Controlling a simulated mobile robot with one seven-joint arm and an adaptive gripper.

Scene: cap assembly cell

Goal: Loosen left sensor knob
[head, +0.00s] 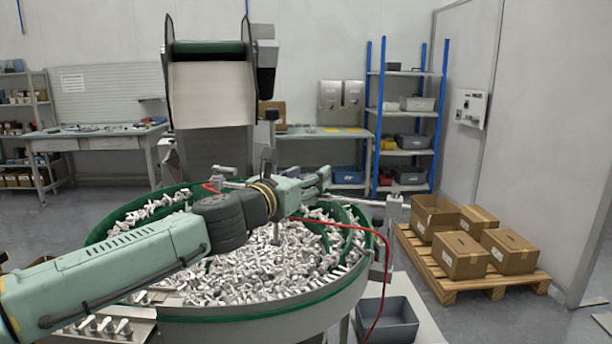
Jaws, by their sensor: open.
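My arm reaches in from the lower left across the large round feeder bowl (300,308). My gripper (326,180) is open, at the bowl's far right side, small in the picture. A small grey fitting with a red lead (217,177) stands at the bowl's back, left of that post. I cannot tell which of these is the left sensor knob. No contact between the gripper and a knob can be made out, and my wrist hides part of the area.
The bowl holds many loose metal parts (270,262). A hopper with a pale belt (212,95) rises behind it. A grey post (394,212) stands at the bowl's right, with a red cable (388,262) hanging nearby above a grey bin (388,322). Boxes sit on a pallet (470,283).

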